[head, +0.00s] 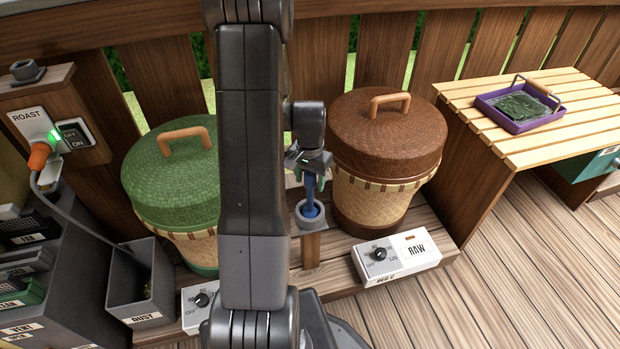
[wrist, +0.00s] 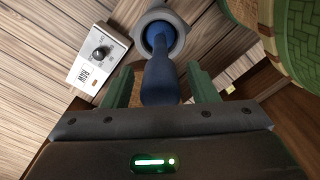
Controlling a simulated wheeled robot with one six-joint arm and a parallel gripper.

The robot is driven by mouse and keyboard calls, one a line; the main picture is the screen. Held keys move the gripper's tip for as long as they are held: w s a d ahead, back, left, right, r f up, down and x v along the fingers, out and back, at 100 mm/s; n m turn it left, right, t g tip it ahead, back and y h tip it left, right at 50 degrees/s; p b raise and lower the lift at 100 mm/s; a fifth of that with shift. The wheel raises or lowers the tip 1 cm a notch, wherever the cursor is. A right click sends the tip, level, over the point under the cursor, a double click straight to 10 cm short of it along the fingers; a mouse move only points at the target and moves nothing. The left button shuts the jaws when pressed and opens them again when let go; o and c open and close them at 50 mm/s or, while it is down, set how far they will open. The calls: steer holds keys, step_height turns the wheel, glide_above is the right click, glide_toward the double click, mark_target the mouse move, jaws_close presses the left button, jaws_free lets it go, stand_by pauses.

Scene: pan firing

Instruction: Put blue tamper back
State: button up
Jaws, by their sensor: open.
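The blue tamper (head: 310,196) stands in a grey ring-shaped holder (head: 325,221) on a wooden post between the two lidded baskets. In the wrist view the tamper (wrist: 160,80) points into the round grey holder (wrist: 181,28), its handle end towards me. My gripper (head: 309,173) is at the top of the tamper. In the wrist view my gripper (wrist: 160,88) is open, with one green finger on each side of the handle and a gap visible on both sides. The tamper's lower end is hidden inside the holder.
A green-lidded basket (head: 175,180) stands left and a brown-lidded basket (head: 385,135) right, both close to the holder. A RAW dial box (head: 396,258) sits in front. A DUST bin (head: 140,285) is at left. A slatted table (head: 570,110) with a purple tray (head: 515,122) is at right.

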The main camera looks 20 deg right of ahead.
step_height(320, 180, up, 14)
steer(key=p, duration=0.3)
steer(key=shift+a+p, duration=0.15)
steer(key=shift+p, duration=0.25)
steer(key=shift+f, duration=0.1)
step_height(320, 180, down, 14)
steer(key=b, duration=0.4)
steer(key=shift+d, duration=0.2)
stand_by(0.5)
